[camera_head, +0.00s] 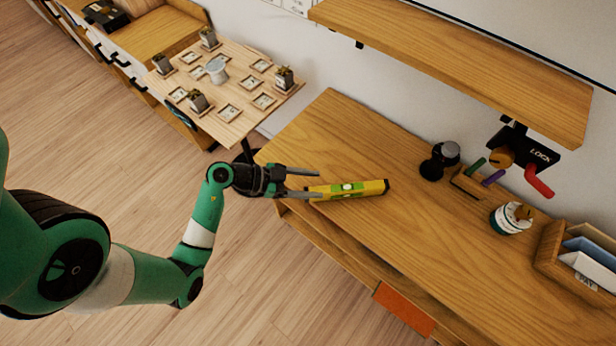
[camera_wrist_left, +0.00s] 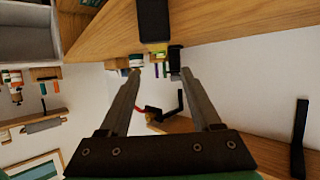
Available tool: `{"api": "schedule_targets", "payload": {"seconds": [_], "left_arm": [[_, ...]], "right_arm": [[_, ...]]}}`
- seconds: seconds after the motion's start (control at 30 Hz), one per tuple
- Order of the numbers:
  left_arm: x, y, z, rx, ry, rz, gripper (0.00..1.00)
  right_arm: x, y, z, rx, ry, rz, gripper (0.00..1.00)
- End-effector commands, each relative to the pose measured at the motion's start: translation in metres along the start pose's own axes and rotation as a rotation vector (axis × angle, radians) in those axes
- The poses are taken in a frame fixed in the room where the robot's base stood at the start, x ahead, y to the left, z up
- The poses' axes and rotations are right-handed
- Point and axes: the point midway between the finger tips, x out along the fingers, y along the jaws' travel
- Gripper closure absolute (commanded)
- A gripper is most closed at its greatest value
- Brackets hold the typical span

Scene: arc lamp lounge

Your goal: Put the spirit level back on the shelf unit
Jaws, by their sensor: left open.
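The yellow spirit level (camera_head: 372,188), with a green vial and dark ends, lies on a long wooden top (camera_head: 400,222) near its front left edge. My left gripper (camera_head: 318,183) is open at the level's left end. One finger overlaps that end in the head view; I cannot tell whether it touches. A wooden shelf board (camera_head: 460,60) is fixed above the top; I cannot tell which piece is the shelf unit. My right gripper is not in view.
On the top's right stand a dark round object (camera_head: 438,160), a pen rack (camera_head: 468,185), a white-green jar (camera_head: 511,218) and a wooden file box (camera_head: 555,252). A red-handled black fixture (camera_head: 530,152) hangs under the shelf board. A small table (camera_head: 205,117) holds plants and cards.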

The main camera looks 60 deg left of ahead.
Motion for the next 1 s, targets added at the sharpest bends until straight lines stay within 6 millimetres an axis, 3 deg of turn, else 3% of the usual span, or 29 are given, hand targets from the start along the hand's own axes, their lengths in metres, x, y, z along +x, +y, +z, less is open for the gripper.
{"api": "schedule_targets", "payload": {"seconds": [0.1, 0.47, 0.57, 0.67, 0.77, 0.8, 0.87, 0.9, 0.97, 1.0], "left_arm": [[-0.009, 0.0, 0.0, -0.001, 0.0, -0.001, 0.35], [-0.009, 0.0, 0.0, 0.001, 0.001, 0.0, 0.35], [-0.007, -0.004, -0.014, 0.04, 0.04, -0.01, 0.35], [-0.004, -0.015, -0.067, 0.17, 0.186, -0.048, 0.35], [-0.013, -0.024, -0.163, 0.37, 0.457, -0.134, 0.35], [-0.023, -0.024, -0.209, 0.446, 0.591, -0.182, 0.35], [-0.048, -0.02, -0.277, 0.537, 0.806, -0.267, 0.35], [-0.07, -0.016, -0.32, 0.571, 0.952, -0.332, 0.35], [-0.109, -0.009, -0.38, 0.572, 1.173, -0.439, 0.35], [-0.14, -0.006, -0.417, 0.526, 1.318, -0.519, 0.35]], "right_arm": [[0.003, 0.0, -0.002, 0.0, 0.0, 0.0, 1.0], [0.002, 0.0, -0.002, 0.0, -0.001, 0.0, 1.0], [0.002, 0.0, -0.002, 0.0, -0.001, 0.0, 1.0], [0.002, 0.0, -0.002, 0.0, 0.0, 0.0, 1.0], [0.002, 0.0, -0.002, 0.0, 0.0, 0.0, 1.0], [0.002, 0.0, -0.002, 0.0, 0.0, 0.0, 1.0], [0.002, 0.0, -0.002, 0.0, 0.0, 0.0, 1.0], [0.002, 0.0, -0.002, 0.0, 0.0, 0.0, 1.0], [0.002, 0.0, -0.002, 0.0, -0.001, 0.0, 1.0], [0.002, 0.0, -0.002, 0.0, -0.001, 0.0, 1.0]]}}
